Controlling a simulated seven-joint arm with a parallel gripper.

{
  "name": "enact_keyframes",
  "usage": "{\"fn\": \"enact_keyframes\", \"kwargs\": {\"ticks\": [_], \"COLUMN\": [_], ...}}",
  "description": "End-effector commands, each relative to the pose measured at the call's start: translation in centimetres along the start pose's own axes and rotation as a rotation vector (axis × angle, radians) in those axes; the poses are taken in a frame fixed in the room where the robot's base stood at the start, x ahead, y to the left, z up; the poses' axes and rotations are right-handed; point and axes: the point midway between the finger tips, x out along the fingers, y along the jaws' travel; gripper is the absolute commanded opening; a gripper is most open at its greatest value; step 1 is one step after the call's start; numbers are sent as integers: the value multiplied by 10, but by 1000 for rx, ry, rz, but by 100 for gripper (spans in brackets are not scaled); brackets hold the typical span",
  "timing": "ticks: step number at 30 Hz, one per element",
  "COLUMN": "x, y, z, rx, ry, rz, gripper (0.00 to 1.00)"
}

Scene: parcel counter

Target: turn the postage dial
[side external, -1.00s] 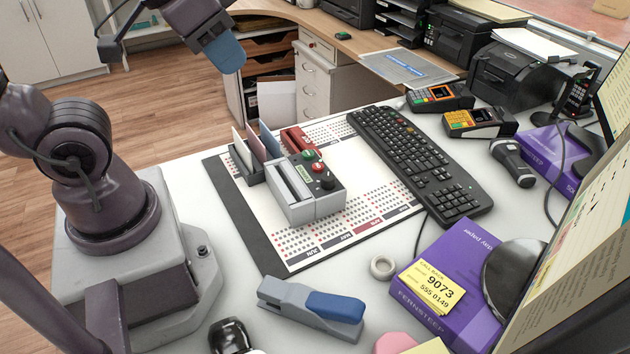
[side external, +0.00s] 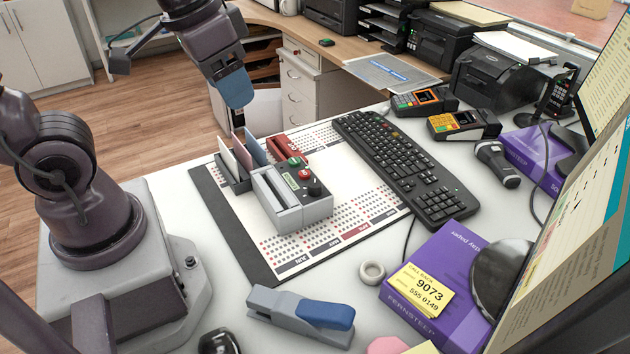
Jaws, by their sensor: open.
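The grey postage machine (side external: 291,208) stands on the desk mat in the middle of the side external view. A black round dial (side external: 314,188) sits on its top at the right, near a red button, a green button and a small display. It is in plain view, but its setting is too small to read. My gripper (side external: 238,98), with blue fingers, hangs above and behind the machine, to the left of the dial. It is open, apart from the machine, and nothing shows in it.
A file holder (side external: 235,178) with upright cards stands just left of the machine, and a red stapler-like item (side external: 287,148) lies behind it. A keyboard (side external: 405,165) is to the right. A grey-blue stapler (side external: 302,314) lies in front. The calendar mat (side external: 347,222) is bare right of the machine.

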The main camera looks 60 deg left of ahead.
Motion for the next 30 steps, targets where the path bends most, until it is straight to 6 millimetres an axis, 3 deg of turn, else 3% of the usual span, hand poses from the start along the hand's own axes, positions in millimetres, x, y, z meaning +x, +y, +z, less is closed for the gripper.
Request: {"fn": "enact_keyframes", "kwargs": {"ticks": [8, 16, 19, 24, 30], "x": [76, 154, 164, 162, 170], "y": [-12, -20, -20, -20, -20], "z": [-43, -76, -87, -100, -96], "rx": [320, 864, 1053, 1271, 1341], "ry": [-243, -329, -305, -257, -254], "rz": [34, 167, 196, 203, 216], "gripper": [57, 57, 57, 57, 57]}}
